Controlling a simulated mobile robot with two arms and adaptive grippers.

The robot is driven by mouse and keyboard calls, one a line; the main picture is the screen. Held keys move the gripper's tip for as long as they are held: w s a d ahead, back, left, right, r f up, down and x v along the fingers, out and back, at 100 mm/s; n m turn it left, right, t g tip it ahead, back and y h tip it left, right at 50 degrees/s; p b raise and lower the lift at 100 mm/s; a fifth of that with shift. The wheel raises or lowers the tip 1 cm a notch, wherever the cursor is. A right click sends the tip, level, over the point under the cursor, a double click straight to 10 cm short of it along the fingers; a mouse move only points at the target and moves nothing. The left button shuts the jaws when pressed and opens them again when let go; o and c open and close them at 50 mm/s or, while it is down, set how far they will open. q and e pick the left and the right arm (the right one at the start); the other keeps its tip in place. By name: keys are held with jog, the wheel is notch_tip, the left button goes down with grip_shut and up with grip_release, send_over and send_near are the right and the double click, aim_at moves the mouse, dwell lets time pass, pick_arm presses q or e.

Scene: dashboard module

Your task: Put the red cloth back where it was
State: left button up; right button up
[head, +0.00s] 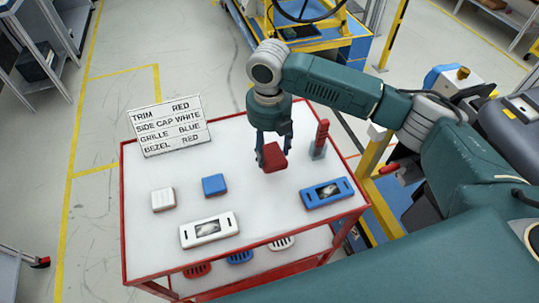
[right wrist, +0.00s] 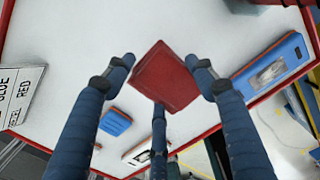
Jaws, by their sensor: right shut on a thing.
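The red cloth (head: 273,157) is a small folded block in my right gripper (head: 270,147), which is shut on it over the back right part of the white table top. In the right wrist view the red cloth (right wrist: 166,78) sits between the blue fingers of the right gripper (right wrist: 162,70). Its height above the table is hard to tell. A white cloth (head: 163,199) and a blue cloth (head: 214,185) lie on the left half of the table; the blue cloth shows in the right wrist view (right wrist: 115,122). My left gripper is not in view.
The red-edged table (head: 150,245) also carries a white panel (head: 208,230), a blue panel (head: 326,193) and a red upright part (head: 321,138) in a grey holder. A sign (head: 171,126) stands at the back left. Slotted parts (head: 238,257) lie on the shelf below.

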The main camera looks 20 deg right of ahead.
aim_at(269, 159)
notch_tip(269, 159, down, 4)
jog(key=shift+f+p, duration=0.1)
jog(key=shift+p, duration=0.3)
jog(key=shift+f, duration=0.2)
jog(key=shift+f, duration=0.15)
jog(key=o, duration=1.2)
notch_tip(269, 159, up, 11)
jog(key=b, duration=0.2)
jog(key=shift+b, duration=0.4)
jog(key=shift+r, duration=0.65)
